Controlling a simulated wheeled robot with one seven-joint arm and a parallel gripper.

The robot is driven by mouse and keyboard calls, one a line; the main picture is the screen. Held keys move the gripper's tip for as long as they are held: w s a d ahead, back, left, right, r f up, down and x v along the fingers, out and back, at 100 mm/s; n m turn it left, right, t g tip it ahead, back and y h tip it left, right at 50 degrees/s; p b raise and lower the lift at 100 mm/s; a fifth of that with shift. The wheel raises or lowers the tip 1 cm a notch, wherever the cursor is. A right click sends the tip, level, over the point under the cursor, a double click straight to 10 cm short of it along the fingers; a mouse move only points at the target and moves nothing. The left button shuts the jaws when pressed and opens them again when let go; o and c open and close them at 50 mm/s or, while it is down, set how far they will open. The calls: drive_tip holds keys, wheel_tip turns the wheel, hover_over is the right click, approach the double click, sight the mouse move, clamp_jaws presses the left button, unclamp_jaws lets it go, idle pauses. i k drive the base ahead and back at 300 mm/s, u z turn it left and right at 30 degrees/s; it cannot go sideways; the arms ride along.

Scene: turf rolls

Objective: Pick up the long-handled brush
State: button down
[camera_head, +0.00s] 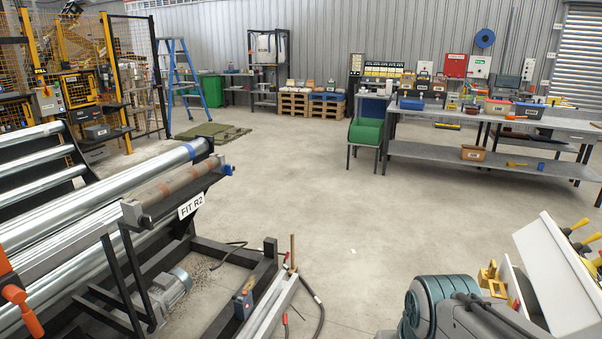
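I cannot clearly make out a long-handled brush. A thin upright wooden stick (292,252) stands by the black frame in the lower middle; whether it is a brush handle I cannot tell. A small yellow-handled item (518,164) lies on the lower shelf of the long workbench (440,150) at the right, too small to identify. My gripper is not in view.
A roller machine (160,205) with a black frame fills the left and lower left. Cables lie on the floor beside it. A white panel with yellow-knobbed levers (560,275) stands at the lower right. A blue ladder (180,80) stands behind. The middle floor is clear.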

sight(293, 268)
drive_tip(key=u, duration=0.2)
drive_tip(key=i, duration=1.2)
drive_tip(key=u, duration=0.15)
